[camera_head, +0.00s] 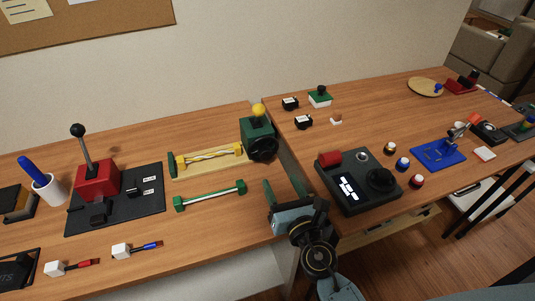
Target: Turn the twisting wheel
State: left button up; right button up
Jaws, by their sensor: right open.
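A black round wheel (263,149) sits on the front of a dark green box (257,127) with a yellow ball knob (258,110) on top, near the right end of the left table. A second black round knob (381,178) sits on a dark control panel (357,190) on the right table; I cannot tell for sure which one the task names. My right gripper (294,200) is open and empty, by the gap between the tables. It is in front of and below the green box's wheel, left of the panel, and apart from both. My left gripper is out of view.
A green-ended bar (210,195) and a yellow-framed twisted rod (208,157) lie left of the wheel. A red box with a tall black-knobbed lever (96,180) stands farther left. Round buttons (403,164) and a blue plate (437,153) lie right of the panel.

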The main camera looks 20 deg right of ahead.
aim_at(267, 155)
jog(key=w, duration=0.4)
jog(key=shift+w+a, duration=0.1)
jog(key=w, duration=0.5)
jog(key=shift+f, duration=0.1)
jog(key=shift+w+a, duration=0.1)
jog(key=shift+w, duration=0.25)
jog(key=shift+c, duration=1.2)
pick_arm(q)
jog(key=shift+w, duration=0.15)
pick_arm(e)
jog(key=c, duration=0.7)
